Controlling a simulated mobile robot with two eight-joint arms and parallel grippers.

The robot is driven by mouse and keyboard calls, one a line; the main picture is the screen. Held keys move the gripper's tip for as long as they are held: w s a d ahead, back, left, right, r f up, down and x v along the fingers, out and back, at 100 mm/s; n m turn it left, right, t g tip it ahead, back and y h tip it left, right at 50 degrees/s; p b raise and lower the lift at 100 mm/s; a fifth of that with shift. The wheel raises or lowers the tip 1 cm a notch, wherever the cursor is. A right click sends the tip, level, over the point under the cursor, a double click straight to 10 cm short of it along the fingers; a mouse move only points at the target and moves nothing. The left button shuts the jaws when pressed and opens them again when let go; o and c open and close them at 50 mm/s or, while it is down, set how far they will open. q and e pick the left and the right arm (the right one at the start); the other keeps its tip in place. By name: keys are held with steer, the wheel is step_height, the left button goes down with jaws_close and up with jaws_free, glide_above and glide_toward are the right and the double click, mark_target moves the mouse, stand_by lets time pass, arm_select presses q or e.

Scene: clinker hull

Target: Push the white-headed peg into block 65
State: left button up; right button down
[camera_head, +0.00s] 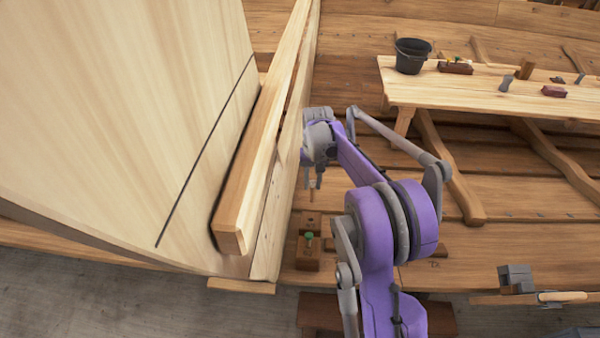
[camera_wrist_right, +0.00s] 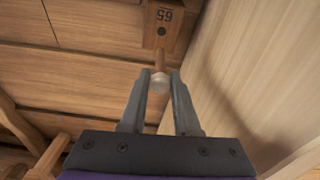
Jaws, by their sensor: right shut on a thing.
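Block 65 (camera_wrist_right: 172,42) is a brown wooden block at the top of the wrist view, with its number upside down and a dark round hole in its face. My right gripper (camera_wrist_right: 160,84) is shut on the white-headed peg (camera_wrist_right: 160,80), the pale head between its fingertips. The wooden shank points toward the block, its tip showing just short of the hole in the picture; the exact gap cannot be told. In the head view my right gripper (camera_head: 313,182) points down above two small blocks. My left gripper is not in view.
A block with a green-headed peg (camera_head: 308,238) stands at the front of the two blocks. The pale hull planking (camera_head: 130,110) rises close at left. A bench (camera_head: 470,95) with a black bucket (camera_head: 411,55) and tools is at the upper right.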

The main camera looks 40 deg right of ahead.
mark_target(312, 201)
steer(key=shift+s+a+f+b, duration=0.15)
steer(key=shift+f+b, duration=0.3)
steer(key=shift+f, duration=0.25)
steer(key=shift+s+a+f+b, duration=0.1)
steer(key=shift+s+f+b, duration=0.1)
steer(key=shift+f+b, duration=0.4)
steer(key=shift+s+a+f+b, duration=0.15)
steer(key=shift+f+b, duration=0.1)
steer(key=shift+f, duration=0.6)
steer(key=shift+s+f+b, duration=0.15)
steer(key=shift+f+b, duration=0.3)
steer(key=shift+f, duration=0.25)
steer(key=shift+s+a+f, duration=0.1)
steer(key=shift+a, duration=0.05)
steer(key=shift+s+f+b, duration=0.1)
steer(key=shift+f+b, duration=0.2)
steer(key=shift+s+a+f+b, duration=0.15)
steer(key=shift+f+b, duration=0.15)
steer(key=shift+f, duration=0.15)
steer(key=shift+s+a+f+b, duration=0.1)
steer(key=shift+f+b, duration=0.2)
steer(key=shift+f, duration=0.1)
steer(key=c, duration=0.6)
jaws_free()
steer(key=shift+w, duration=0.1)
steer(key=shift+o, duration=0.2)
